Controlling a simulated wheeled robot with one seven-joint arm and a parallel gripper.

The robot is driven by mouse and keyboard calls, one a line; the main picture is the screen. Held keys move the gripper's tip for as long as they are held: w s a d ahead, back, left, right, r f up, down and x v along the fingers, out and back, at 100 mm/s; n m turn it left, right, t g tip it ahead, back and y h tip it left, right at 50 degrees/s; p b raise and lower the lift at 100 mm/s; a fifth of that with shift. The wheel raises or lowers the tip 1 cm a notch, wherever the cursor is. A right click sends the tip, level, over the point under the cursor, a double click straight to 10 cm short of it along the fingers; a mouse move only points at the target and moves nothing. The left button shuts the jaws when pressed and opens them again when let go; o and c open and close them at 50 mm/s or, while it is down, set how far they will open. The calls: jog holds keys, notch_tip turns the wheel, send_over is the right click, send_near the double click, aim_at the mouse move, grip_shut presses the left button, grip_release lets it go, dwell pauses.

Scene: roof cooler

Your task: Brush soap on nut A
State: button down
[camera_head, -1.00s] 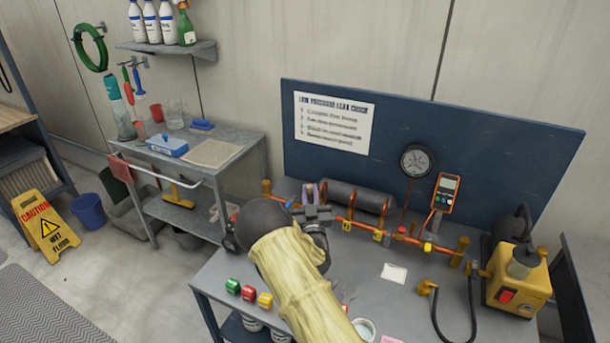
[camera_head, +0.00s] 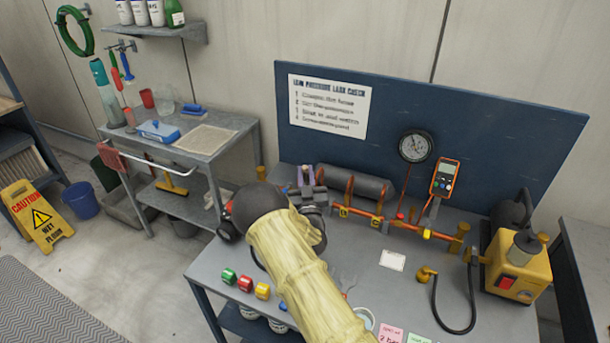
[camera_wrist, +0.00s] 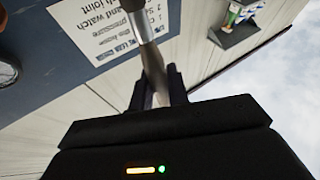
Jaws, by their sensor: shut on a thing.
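My gripper (camera_head: 308,190) is over the left part of the copper pipe (camera_head: 425,232) on the bench. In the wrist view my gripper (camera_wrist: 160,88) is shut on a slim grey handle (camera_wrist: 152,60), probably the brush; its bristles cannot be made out. In the head view a small purplish piece (camera_head: 305,174) shows at the fingertips. Nut A cannot be made out; my gripper and arm cover that stretch of pipe. Small yellow tags (camera_head: 376,221) mark other joints to the right. I cannot tell whether the brush touches anything. A whitish round dish (camera_head: 365,316) is partly hidden beside my arm.
A blue back panel (camera_head: 540,130) with a gauge (camera_head: 415,146) and an instruction sheet (camera_head: 328,105) stands behind the pipe. A yellow pump (camera_head: 516,270) stands right.

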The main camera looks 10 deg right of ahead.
jog(key=shift+w+d+f+b, duration=0.25)
jog(key=shift+w+f+b, duration=0.15)
jog(key=shift+f, duration=0.25)
jog(key=shift+w+d+f+b, duration=0.3)
jog(key=shift+w+f+b, duration=0.1)
jog(key=shift+f, duration=0.25)
jog(key=shift+w+d+f+b, duration=0.25)
jog(key=shift+w+f+b, duration=0.15)
jog(key=shift+f, duration=0.25)
jog(key=shift+w+d+b, duration=0.5)
jog(key=shift+w+b, duration=0.15)
jog(key=shift+w, duration=0.15)
jog(key=shift+w, duration=0.15)
jog(key=shift+a, duration=0.1)
jog(key=shift+s+a+r+p, duration=0.45)
jog(key=shift+s+r, duration=0.3)
jog(key=shift+r, duration=0.05)
jog(key=shift+s+a+r+p, duration=0.4)
jog(key=shift+s+r+p, duration=0.1)
jog(key=shift+s+r, duration=0.3)
jog(key=shift+s+a+r+p, duration=0.45)
jog(key=shift+s+r, duration=0.25)
jog(key=shift+r, duration=0.15)
